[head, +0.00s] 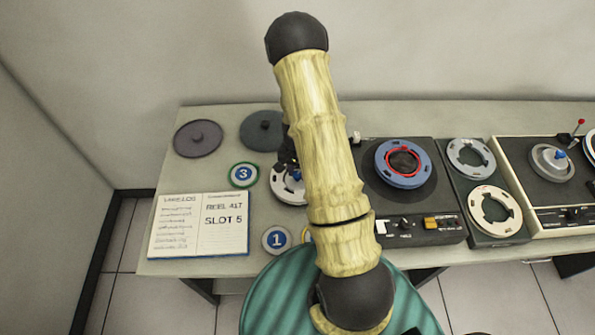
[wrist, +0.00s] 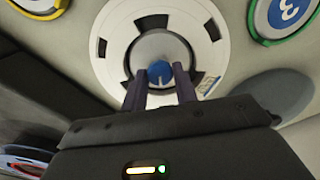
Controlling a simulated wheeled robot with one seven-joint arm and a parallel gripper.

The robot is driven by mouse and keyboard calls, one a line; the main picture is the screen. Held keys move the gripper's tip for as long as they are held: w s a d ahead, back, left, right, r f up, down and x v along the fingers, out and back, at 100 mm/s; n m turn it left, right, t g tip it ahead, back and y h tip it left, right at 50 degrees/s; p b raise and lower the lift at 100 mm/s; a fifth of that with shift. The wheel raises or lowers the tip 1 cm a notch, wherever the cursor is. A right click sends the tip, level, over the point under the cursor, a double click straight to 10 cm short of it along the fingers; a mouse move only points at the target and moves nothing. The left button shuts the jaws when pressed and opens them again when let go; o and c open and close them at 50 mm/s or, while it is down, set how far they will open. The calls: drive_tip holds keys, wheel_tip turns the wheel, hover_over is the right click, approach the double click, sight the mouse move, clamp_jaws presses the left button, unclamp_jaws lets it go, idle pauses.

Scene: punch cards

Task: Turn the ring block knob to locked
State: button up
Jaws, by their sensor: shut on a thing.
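The ring block (wrist: 125,35) is a pale disc with dark slots and a grey hub, seen from close in the wrist view. Its blue knob (wrist: 160,70) stands at the centre, with a small pale mark on it. My gripper (wrist: 161,80) has its two dark fingers on either side of the knob and is shut on it. The fingers hide part of the knob's sides and of the ring's lower part. In the head view the ring block (head: 287,190) lies on the table, partly covered by my arm, and my gripper is mostly hidden.
A green-rimmed disc marked 3 (head: 243,174) and a disc marked 1 (head: 276,239) lie close by. A log card (head: 200,225) reads REEL 417, SLOT 5. Two grey discs lie behind. A tape deck (head: 410,231) with a blue reel (head: 394,177) stands to the right.

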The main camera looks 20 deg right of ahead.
drive_tip(key=o, duration=1)
drive_tip(key=shift+c, duration=0.2)
drive_tip(key=shift+r, duration=0.1)
wheel_tip(320, 180, up, 17)
drive_tip(key=b, duration=0.2)
drive_tip(key=shift+r, duration=0.15)
